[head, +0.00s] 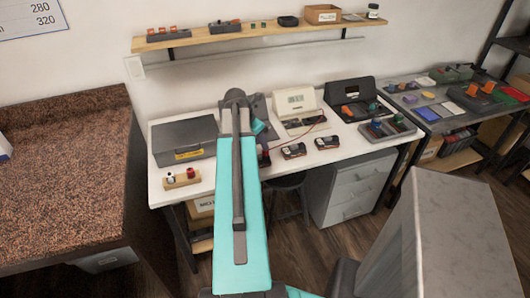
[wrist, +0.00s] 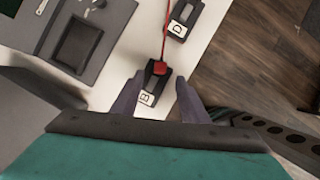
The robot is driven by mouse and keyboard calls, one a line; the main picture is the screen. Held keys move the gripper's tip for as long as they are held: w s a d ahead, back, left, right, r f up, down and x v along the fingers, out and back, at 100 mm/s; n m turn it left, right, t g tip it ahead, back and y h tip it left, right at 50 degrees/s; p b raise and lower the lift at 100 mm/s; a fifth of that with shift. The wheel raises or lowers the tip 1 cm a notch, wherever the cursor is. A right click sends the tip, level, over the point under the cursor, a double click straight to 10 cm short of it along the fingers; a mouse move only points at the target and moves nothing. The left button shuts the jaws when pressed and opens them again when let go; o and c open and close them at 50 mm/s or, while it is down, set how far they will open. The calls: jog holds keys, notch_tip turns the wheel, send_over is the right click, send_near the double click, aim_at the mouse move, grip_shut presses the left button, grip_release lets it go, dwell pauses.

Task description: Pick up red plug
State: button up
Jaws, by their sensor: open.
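The red plug (wrist: 159,68) sits at the far end of a black block labelled B (wrist: 149,86) in the wrist view. A thin red cable runs from it toward the top of the picture. My gripper (wrist: 159,80) is open, its two grey fingers on either side of the block, with the plug in line between the tips. I cannot tell whether the fingers touch anything. In the head view my arm covers most of this spot, and a red cable (head: 300,134) shows to its right on the white table (head: 222,190).
A second block labelled D (wrist: 179,28) lies just beyond in the wrist view. In the head view a grey case (head: 183,138) and a small wooden holder (head: 182,180) stand left of my arm. A cream meter (head: 296,101) and a black open case (head: 350,92) stand right.

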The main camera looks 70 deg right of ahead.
aim_at(266, 154)
jog(key=shift+s+d+f, duration=0.15)
jog(key=shift+d+f, duration=0.05)
jog(key=shift+f, duration=0.45)
jog(key=shift+p+x, duration=0.95)
jog(key=shift+x, duration=1.65)
grip_shut()
jog(key=shift+r, duration=0.25)
